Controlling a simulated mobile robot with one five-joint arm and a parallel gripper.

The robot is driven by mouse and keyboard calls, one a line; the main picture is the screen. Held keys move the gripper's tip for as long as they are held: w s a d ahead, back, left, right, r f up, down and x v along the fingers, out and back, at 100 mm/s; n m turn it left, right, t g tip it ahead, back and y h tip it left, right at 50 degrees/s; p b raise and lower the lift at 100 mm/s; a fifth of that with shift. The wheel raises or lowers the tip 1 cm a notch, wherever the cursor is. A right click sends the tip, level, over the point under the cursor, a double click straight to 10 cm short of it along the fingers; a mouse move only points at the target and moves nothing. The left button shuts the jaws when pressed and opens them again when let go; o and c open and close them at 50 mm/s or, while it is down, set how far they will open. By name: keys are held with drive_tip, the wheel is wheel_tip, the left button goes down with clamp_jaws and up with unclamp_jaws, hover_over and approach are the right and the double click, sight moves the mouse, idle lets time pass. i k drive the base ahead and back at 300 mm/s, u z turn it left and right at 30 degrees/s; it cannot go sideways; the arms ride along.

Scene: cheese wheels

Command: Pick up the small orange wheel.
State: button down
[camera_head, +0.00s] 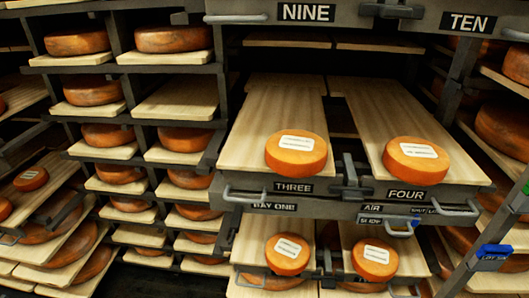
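Several small orange wheels with white labels show, and I cannot tell which one the task means. One wheel (297,166) lies flat at the front of the wooden board (272,108) above the sign THREE. Another wheel (416,172) lies on the board (395,118) above the sign FOUR. Below them, a wheel (287,264) and another wheel (375,270) lie on lower boards. A smaller-looking reddish wheel (31,184) lies on a board at the far left. My gripper is not in view.
Racks with larger orange wheels (172,39) on boards stand at the left, and more stand at the right. A dark metal frame with handles (243,197) runs along the front of the boards. Overhead are signs NINE (306,13) and TEN (466,24). The boards behind the upper two wheels are bare.

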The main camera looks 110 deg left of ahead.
sight(295, 153)
drive_tip(key=u, duration=3.85)
drive_tip(key=k, duration=1.35)
drive_tip(key=u, duration=0.75)
drive_tip(key=i, duration=0.55)
drive_tip(key=u, duration=0.65)
drive_tip(key=i, duration=1.1)
drive_tip(key=z, duration=0.15)
